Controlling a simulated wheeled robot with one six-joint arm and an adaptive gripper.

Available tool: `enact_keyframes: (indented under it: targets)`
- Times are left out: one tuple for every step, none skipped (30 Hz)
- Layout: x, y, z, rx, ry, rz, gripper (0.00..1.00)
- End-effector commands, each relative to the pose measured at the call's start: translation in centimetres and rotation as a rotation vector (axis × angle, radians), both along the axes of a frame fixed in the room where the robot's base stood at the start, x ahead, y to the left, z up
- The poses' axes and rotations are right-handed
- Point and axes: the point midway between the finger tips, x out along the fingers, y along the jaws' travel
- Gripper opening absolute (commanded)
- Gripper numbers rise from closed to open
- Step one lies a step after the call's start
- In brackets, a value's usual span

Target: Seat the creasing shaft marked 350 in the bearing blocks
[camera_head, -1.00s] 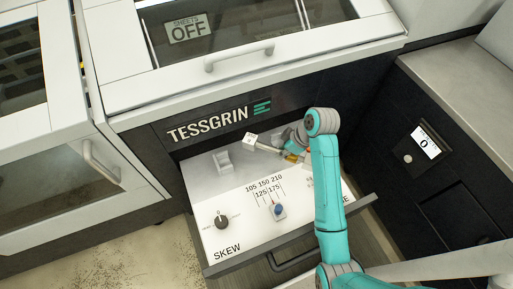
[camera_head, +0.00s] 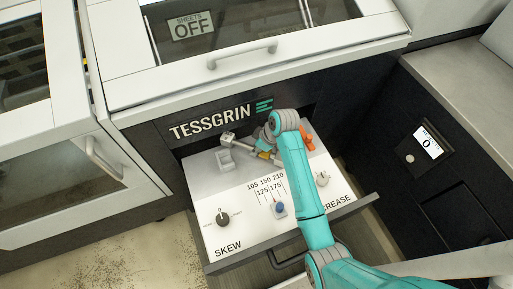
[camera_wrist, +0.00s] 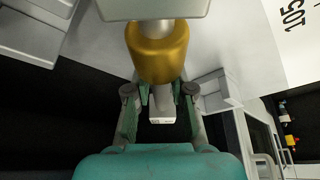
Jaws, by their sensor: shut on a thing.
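My gripper (camera_head: 266,138) is shut on the creasing shaft (camera_head: 241,147) and holds it over the back of the open drawer. The shaft shows a pale end block at the left and a gold part near the gripper. In the wrist view, its gold collar (camera_wrist: 158,52) lies ahead of my gripper (camera_wrist: 160,98), and a pale end (camera_wrist: 162,110) shows between the fingers. The mark on that end is too small to read. A white bearing block (camera_head: 226,161) stands on the drawer panel below and left of the shaft; it also shows in the wrist view (camera_wrist: 217,88). My arm hides any other block.
The drawer panel (camera_head: 238,205) carries a skew knob (camera_head: 222,219), a blue-topped slider (camera_head: 280,208) and a crease knob (camera_head: 322,179). An orange part (camera_head: 307,141) stands behind my arm. The dark cabinet front (camera_head: 190,142) rises close behind the shaft.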

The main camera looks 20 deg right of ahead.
Motion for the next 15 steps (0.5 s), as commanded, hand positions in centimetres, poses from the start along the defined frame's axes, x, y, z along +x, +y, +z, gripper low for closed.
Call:
enact_keyframes:
  targets:
    - [0.16,0.06,0.07,0.000,-0.003,0.000,0.00]
    - [0.16,0.05,0.07,0.000,-0.003,0.000,0.00]
    - [0.15,0.03,0.09,0.001,-0.004,0.000,0.00]
    - [0.15,0.03,0.09,0.001,-0.004,0.000,0.00]
    - [0.14,0.02,0.09,0.000,-0.003,0.000,0.00]
    - [0.14,0.02,0.09,0.000,-0.003,0.000,0.00]
    - [0.13,0.03,0.08,0.000,-0.003,-0.001,0.00]
    - [0.12,0.02,0.04,0.000,-0.003,-0.001,0.00]
    - [0.12,0.02,-0.03,0.000,-0.003,-0.001,0.00]
    - [0.11,0.02,-0.11,0.000,-0.003,-0.001,0.00]
    - [0.11,0.02,-0.19,0.001,-0.002,0.000,0.00]
    - [0.10,0.03,-0.28,0.001,-0.002,0.000,0.00]
    - [0.10,0.03,-0.35,0.001,-0.002,0.000,0.00]
    - [0.10,0.03,-0.42,0.001,-0.002,0.000,0.00]
    - [0.10,0.03,-0.50,0.001,-0.002,0.000,0.00]
